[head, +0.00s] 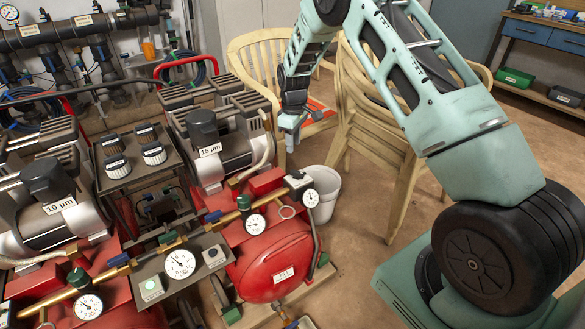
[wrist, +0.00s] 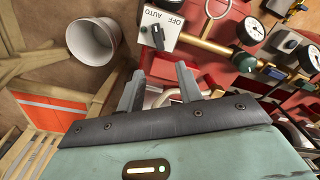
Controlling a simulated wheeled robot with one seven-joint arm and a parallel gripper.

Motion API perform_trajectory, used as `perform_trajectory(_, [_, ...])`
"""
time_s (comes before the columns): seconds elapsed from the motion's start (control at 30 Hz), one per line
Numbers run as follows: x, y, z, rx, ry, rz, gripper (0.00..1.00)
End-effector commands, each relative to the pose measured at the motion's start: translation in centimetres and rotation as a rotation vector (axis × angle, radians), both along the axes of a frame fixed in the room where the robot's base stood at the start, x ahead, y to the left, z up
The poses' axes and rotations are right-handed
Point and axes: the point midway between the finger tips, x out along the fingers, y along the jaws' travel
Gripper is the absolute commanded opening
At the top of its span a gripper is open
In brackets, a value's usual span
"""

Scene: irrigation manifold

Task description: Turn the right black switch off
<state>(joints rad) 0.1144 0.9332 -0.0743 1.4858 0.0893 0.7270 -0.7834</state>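The right black switch (head: 297,175) sits on a small white box at the right end of the brass pipe, beside a gauge. In the wrist view the black switch (wrist: 158,38) is on a white plate marked OFF and AUTO. Its handle's upper end lies nearer AUTO, but its exact setting is hard to tell. My gripper (head: 291,142) is above and behind the box in the head view. In the wrist view my gripper (wrist: 160,73) has its two grey fingers apart, with nothing between them. The switch is beyond the fingertips, not touched.
Gauges (head: 311,198) and brass pipes crowd the switch. A white bucket (head: 322,190) and stacked chairs (head: 385,150) stand behind. A red tank (head: 275,265) is below.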

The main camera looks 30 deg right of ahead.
Motion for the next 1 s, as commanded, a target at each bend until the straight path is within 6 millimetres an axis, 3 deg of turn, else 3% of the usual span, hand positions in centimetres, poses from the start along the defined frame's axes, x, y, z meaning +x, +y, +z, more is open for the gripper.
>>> perform_trajectory(0.2, [-0.1, 0.0, -4.8, 0.000, 0.004, 0.000, 0.35])
perform_trajectory(0.5, [0.0, 0.0, -9.6, 0.001, 0.001, 0.000, 0.35])
perform_trajectory(0.7, [0.0, 0.0, -10.8, 0.000, -0.001, 0.001, 0.35])
perform_trajectory(0.97, [0.0, 0.0, -10.9, 0.000, -0.002, 0.000, 0.35])
perform_trajectory(1.0, [0.0, 0.0, -10.9, 0.000, -0.001, 0.000, 0.30])
